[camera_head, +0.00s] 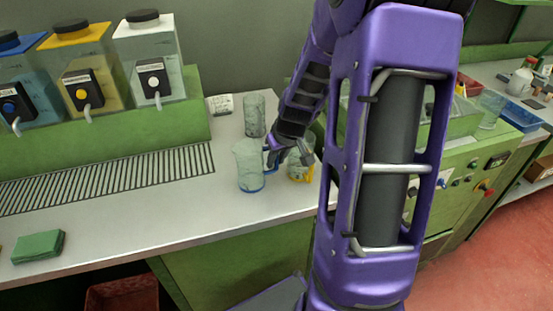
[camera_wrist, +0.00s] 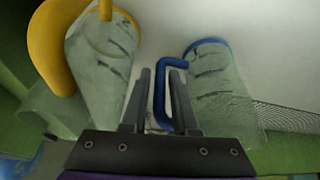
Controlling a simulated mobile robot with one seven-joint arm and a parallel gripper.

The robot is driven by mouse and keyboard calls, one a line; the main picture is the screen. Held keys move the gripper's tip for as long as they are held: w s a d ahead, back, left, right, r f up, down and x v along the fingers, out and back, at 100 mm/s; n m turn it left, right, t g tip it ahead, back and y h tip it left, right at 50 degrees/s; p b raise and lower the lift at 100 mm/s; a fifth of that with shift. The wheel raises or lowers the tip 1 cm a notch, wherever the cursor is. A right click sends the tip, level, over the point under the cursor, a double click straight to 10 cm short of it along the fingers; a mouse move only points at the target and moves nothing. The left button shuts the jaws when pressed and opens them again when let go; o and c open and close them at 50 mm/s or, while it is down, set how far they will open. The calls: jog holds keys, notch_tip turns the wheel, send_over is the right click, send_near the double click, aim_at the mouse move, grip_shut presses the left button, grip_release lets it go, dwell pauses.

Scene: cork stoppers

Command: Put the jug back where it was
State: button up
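A clear jug with a blue handle and blue base rim (camera_head: 250,168) stands upright on the white counter (camera_head: 222,200). It also shows at the right in the wrist view (camera_wrist: 222,95). My gripper (camera_head: 272,155) is at its handle side. In the wrist view my fingers (camera_wrist: 160,80) lie on either side of the blue handle (camera_wrist: 158,92), the right one between handle and jug wall. Whether they press on the handle is unclear. A similar jug with a yellow handle (camera_head: 301,165) stands close on the right, and at the left in the wrist view (camera_wrist: 98,75).
Another clear vessel (camera_head: 254,115) stands behind the jugs, beside a small written card (camera_head: 220,104). Dispensers with blue, yellow and white (camera_head: 150,58) tops stand at the left above a drain grille (camera_head: 110,178). The counter's front middle is clear.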

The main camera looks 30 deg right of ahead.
jog(key=p+v, duration=0.1)
jog(key=v, duration=1.1)
jog(key=shift+w+r, duration=0.1)
jog(key=shift+r, duration=0.1)
